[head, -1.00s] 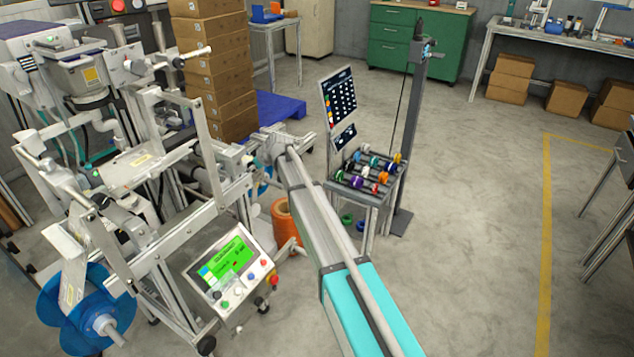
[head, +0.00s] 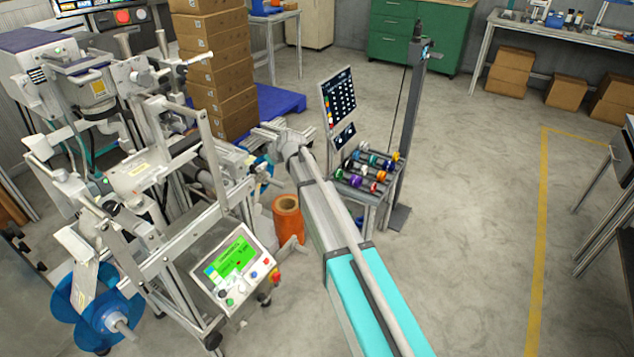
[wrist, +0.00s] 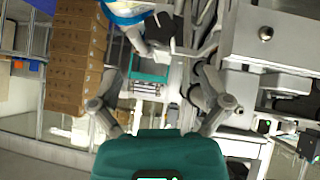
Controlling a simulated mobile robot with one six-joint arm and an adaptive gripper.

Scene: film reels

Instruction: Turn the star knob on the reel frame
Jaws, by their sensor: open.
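My gripper (wrist: 157,86) is open in the wrist view, its two fingers apart with no object between them. A blue reel (wrist: 125,13) shows at the top of that view, with a white fitting (wrist: 160,50) just below it. In the head view my arm reaches to the right side of the grey reel frame (head: 215,170), near a blue reel (head: 262,178). A larger blue reel (head: 92,305) hangs on a shaft at the frame's lower left. I cannot pick out the star knob for certain in either view.
A control panel (head: 232,262) with a green screen sticks out at the frame's front. An orange roll (head: 288,220) stands on the floor beside my arm. A rack of small coloured reels (head: 368,190) stands to the right. Stacked boxes (head: 222,85) are behind.

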